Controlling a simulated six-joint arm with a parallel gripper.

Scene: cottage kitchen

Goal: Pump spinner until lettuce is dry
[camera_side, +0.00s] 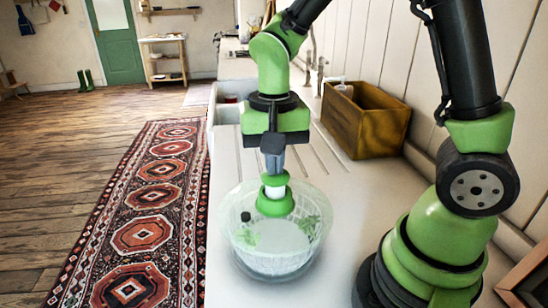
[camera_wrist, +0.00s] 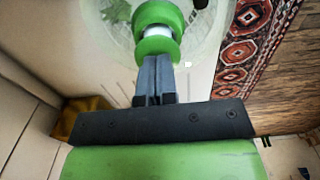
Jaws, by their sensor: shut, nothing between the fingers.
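The salad spinner (camera_side: 245,262) is a clear round bowl on the white counter, with pale green lettuce (camera_side: 308,224) showing inside it. Its green and white pump knob (camera_side: 275,190) stands up at the middle. My gripper (camera_side: 273,165) points straight down above the knob, with its fingers closed together and nothing between them. In the wrist view, the fingertips of my gripper (camera_wrist: 153,60) are at the edge of the green knob (camera_wrist: 158,30); I cannot tell whether they touch it. Part of the clear bowl (camera_wrist: 207,30) shows behind the knob.
A wooden box (camera_side: 365,122) with a white-topped bottle (camera_side: 343,88) stands against the wall behind the spinner. A white sink (camera_side: 228,108) is set in the counter at the back. A patterned rug (camera_side: 140,235) lies on the floor left of the counter edge.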

